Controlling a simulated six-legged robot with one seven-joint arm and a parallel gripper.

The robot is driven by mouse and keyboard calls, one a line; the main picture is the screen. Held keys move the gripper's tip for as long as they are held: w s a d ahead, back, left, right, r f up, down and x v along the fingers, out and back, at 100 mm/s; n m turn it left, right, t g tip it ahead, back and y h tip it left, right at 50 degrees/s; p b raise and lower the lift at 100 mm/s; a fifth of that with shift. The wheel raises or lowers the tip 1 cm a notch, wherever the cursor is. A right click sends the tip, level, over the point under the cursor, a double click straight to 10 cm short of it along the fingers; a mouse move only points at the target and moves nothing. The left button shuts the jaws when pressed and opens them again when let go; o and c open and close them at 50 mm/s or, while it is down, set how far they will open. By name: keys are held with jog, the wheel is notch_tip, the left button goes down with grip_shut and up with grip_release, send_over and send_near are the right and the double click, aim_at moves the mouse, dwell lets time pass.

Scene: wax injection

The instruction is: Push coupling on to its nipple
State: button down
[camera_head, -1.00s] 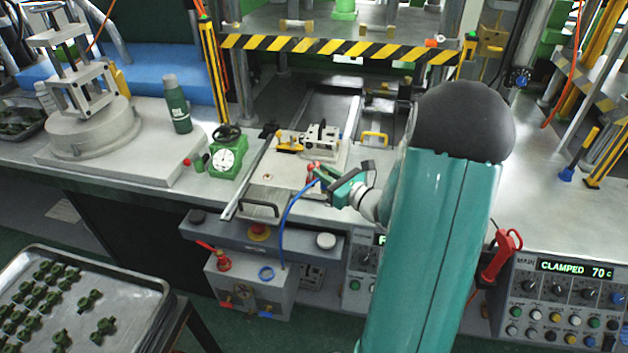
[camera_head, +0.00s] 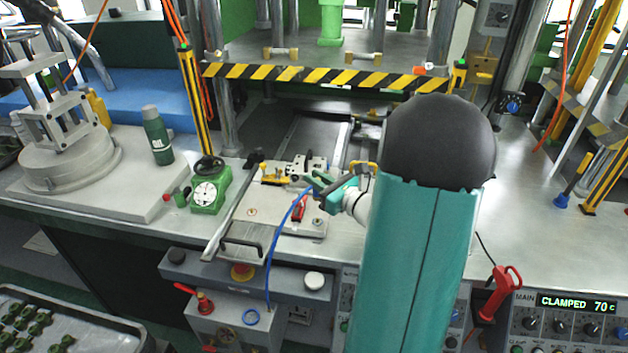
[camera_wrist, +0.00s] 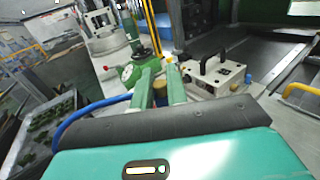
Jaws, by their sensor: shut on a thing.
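My gripper (camera_head: 316,186) is over the far part of the pale fixture plate, close to the metal mold block (camera_head: 308,165). A blue hose (camera_head: 274,245) runs up from the front valve box to my gripper. In the wrist view the fingers (camera_wrist: 160,88) are closed around a small brown and blue piece (camera_wrist: 160,91), seemingly the coupling at the end of the hose (camera_wrist: 88,113). The block with its black handle (camera_wrist: 217,72) lies just beyond and right of the fingers. I cannot make out the nipple clearly or tell whether the coupling touches it.
A red part (camera_head: 299,210) stands on the plate in front of my gripper. A green dial gauge (camera_head: 209,188) and an oil bottle (camera_head: 157,135) stand to the left. A striped bar (camera_head: 330,76) crosses behind.

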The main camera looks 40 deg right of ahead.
jog(key=shift+s, duration=0.2)
jog(key=shift+w+f, duration=0.1)
jog(key=shift+w, duration=0.1)
jog(key=shift+s+f, duration=0.15)
jog(key=shift+f, duration=2.5)
jog(key=shift+f, duration=1.5)
jog(key=c, duration=1.3)
grip_release()
